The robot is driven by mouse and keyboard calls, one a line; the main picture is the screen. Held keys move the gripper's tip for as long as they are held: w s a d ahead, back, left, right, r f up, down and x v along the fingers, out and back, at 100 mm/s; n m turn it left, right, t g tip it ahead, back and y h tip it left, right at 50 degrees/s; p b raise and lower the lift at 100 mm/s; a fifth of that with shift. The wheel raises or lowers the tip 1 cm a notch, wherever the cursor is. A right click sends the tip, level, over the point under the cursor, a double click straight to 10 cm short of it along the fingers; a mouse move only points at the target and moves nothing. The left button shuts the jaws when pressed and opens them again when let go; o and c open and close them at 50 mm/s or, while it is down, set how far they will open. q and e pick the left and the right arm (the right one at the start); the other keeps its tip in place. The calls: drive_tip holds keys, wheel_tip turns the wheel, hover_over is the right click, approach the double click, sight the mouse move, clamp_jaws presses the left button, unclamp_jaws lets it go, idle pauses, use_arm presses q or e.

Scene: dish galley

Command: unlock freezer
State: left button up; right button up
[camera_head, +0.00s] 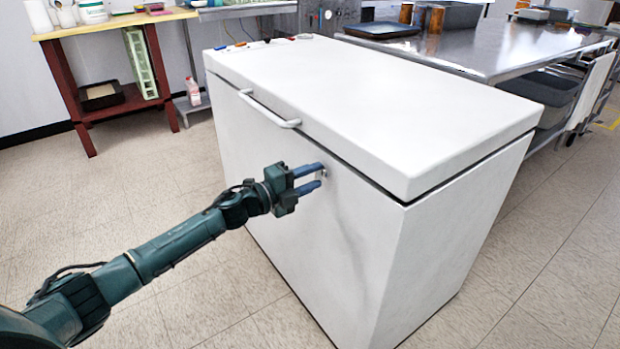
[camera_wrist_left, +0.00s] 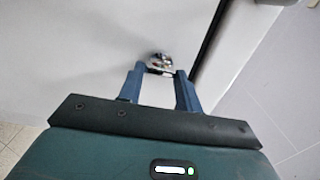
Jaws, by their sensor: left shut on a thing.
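A white chest freezer (camera_head: 330,130) stands in the middle of the head view with its lid (camera_head: 390,95) down. A handle bar (camera_head: 268,110) runs along the lid's front edge. My left gripper (camera_head: 322,176) reaches the freezer's front face, below the lid edge and to the right of the handle. Its blue fingers show in the left wrist view (camera_wrist_left: 160,72), shut on a small shiny metal piece, likely the lock's key (camera_wrist_left: 160,62). The fingers partly hide this piece. My right gripper is in neither view.
Several marker-like items (camera_head: 245,44) lie on the lid's far left edge. A red-legged wooden table (camera_head: 120,22) stands at the back left and a steel counter (camera_head: 490,48) behind the freezer. The floor in front of the freezer is clear.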

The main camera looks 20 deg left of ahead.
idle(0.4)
use_arm(q)
drive_tip(key=o, duration=1)
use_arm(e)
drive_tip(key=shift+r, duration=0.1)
use_arm(q)
drive_tip(key=p+v, duration=0.1)
drive_tip(key=v, duration=1.2)
drive_tip(key=shift+s, duration=0.1)
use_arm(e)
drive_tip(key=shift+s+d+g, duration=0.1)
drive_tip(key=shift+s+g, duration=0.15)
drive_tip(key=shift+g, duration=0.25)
